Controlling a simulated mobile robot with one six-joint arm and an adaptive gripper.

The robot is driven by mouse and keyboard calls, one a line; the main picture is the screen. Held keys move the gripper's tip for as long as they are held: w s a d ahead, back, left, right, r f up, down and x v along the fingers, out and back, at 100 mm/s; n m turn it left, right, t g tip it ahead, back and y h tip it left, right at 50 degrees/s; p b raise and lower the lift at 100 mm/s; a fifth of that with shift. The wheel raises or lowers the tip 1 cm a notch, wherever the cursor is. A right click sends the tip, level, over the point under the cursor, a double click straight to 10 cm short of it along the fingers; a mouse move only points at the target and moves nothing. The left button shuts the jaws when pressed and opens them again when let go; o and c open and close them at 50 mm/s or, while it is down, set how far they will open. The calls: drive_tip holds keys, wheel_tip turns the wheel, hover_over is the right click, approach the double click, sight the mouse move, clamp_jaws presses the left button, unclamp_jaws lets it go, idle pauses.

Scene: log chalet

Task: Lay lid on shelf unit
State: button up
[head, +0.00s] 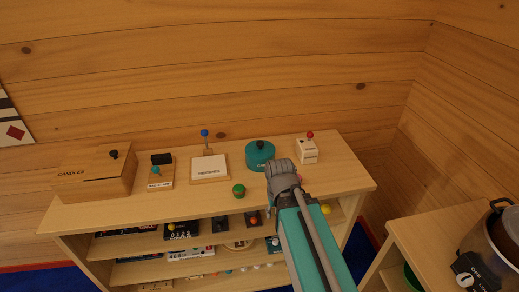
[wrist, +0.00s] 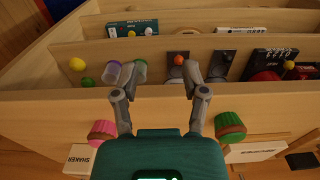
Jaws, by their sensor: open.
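The shelf unit (head: 340,180) is pale wood, with a crowded top and stocked shelves below. Its front edge also shows in the wrist view (wrist: 160,103). I cannot tell for sure which thing is the lid. A teal round piece with a black knob (head: 260,152) stands on the top, just left of and behind my gripper. A pot with a black-knobbed cover (head: 500,210) stands at the far right. My gripper (head: 283,172) is over the unit's top. In the wrist view its fingers (wrist: 158,78) are spread with nothing held between them.
On the top stand a CANDLES box (head: 95,175), a white board with a blue knob (head: 209,168), a green round item (head: 238,190) and a white block with a red knob (head: 306,151). A pink item (wrist: 102,132) is near my gripper. The front right top is bare.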

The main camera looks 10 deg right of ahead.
drive_tip(key=o, duration=0.3)
drive_tip(key=shift+w+r, duration=0.1)
drive_tip(key=shift+w, duration=0.05)
drive_tip(key=shift+o, duration=0.2)
wheel_tip(320, 180, up, 20)
drive_tip(key=m+p, duration=1.8)
drive_tip(key=p, duration=0.3)
hover_over(260, 142)
drive_tip(key=shift+r, duration=0.1)
drive_tip(key=shift+b, duration=0.4)
wheel_tip(260, 142, down, 9)
drive_tip(key=b, duration=0.8)
drive_tip(key=shift+r, duration=0.2)
drive_tip(key=shift+f+b, duration=0.15)
drive_tip(key=shift+b, duration=0.2)
wheel_tip(260, 142, down, 5)
drive_tip(key=b, duration=0.5)
